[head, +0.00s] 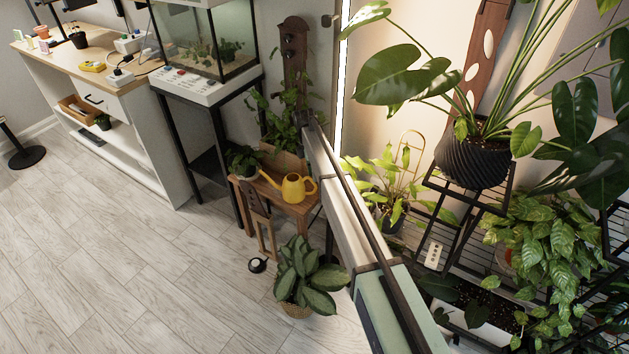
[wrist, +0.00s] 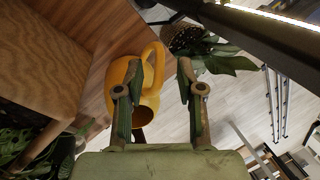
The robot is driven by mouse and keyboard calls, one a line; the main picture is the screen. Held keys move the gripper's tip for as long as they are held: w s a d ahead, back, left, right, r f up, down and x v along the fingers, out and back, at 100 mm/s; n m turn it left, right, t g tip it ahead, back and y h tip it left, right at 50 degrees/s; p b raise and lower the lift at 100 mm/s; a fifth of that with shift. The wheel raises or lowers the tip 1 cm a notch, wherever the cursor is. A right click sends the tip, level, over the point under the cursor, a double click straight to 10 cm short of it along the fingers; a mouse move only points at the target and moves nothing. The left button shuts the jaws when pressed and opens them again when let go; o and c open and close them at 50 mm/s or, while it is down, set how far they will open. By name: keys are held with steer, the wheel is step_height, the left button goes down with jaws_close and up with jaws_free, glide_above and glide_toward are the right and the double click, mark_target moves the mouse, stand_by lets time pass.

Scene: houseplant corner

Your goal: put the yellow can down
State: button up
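The yellow can (head: 293,188) is a watering can with a long spout pointing left. In the head view it stands upright on the small wooden table (head: 315,207). In the wrist view the can (wrist: 120,75) is close, beside the wooden tabletop (wrist: 112,38). My gripper (wrist: 159,63) is open, with a clear gap between its two fingers. Its left finger overlaps the can, and part of the yellow handle loop shows between the fingers. I cannot tell whether a finger touches the can. In the head view I cannot make out the gripper.
A leafy potted plant (head: 302,277) stands on the floor in front of the table. A wooden chair-like piece (head: 259,218) and another potted plant (head: 243,160) are at the table's left. A glass tank (head: 207,42) stands behind.

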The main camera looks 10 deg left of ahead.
steer(key=v, duration=0.8)
